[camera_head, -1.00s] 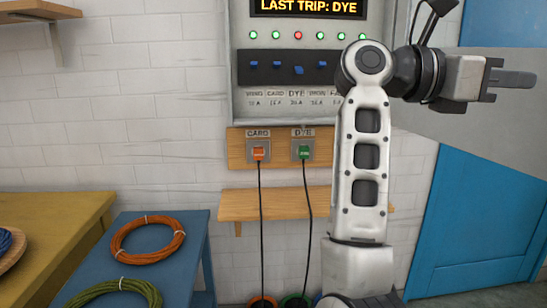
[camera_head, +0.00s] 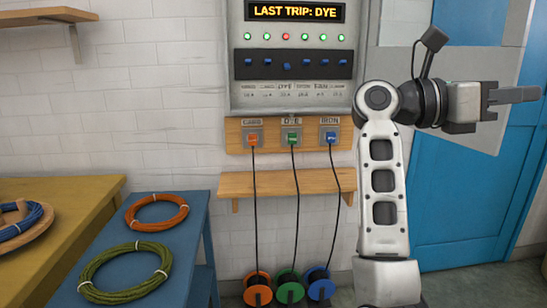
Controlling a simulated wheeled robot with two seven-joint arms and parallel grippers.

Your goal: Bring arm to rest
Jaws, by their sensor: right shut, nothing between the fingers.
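My right arm stands upright at the right of the head view, bent at the elbow. Its gripper (camera_head: 514,96) points to the right, shut and empty, in front of the blue door and the grey panel. It is apart from everything around it. My left gripper is not in view.
A breaker panel (camera_head: 238,98) reads "LAST TRIP: DYE", with one red lamp among green ones. Orange, green and blue plugs sit in the sockets on the wooden board (camera_head: 234,135). A blue table (camera_head: 190,237) holds orange and green coils. A wall shelf (camera_head: 235,185) is empty.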

